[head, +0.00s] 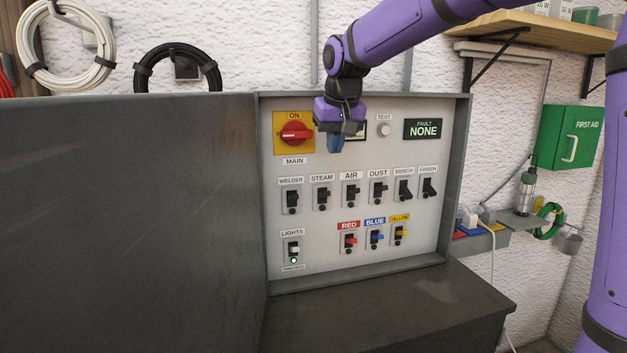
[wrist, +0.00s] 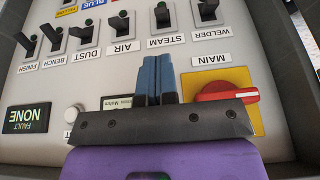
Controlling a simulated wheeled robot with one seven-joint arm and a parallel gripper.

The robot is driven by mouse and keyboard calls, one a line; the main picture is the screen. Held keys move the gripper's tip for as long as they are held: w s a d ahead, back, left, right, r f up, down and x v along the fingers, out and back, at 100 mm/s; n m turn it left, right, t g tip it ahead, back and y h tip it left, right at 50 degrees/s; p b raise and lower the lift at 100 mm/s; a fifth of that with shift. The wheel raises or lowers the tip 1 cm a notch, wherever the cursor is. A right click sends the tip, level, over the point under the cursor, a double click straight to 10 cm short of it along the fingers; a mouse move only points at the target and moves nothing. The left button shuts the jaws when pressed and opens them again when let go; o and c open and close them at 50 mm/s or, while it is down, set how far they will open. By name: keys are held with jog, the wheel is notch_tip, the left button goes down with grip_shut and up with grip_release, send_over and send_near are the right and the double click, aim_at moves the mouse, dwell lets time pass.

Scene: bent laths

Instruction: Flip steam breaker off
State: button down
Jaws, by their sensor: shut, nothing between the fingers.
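The steam breaker (head: 322,196) is a small black toggle on a grey plate under its STEAM label, in the breaker row between WELDER and AIR. In the wrist view, which shows the panel upside down, the steam breaker (wrist: 162,15) is near the top edge. Whether its lever is up or down is hard to tell. My gripper (head: 335,146) is in front of the panel, right of the red main switch and above the STEAM and AIR labels. Its blue fingers (wrist: 158,62) are shut and empty, pointing toward the STEAM label, apart from the breaker.
The welder breaker (head: 292,201) and air breaker (head: 351,194) flank it closely. The red main switch (head: 295,132) is beside my gripper. Coloured switches and a lit lights switch (head: 293,249) sit below. The grey open door (head: 130,220) blocks the left; the panel has a raised frame.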

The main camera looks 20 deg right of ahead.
aim_at(325, 194)
jog(key=shift+w+a, duration=0.35)
jog(key=shift+w, duration=0.1)
jog(key=shift+f, duration=0.1)
jog(key=x, duration=1)
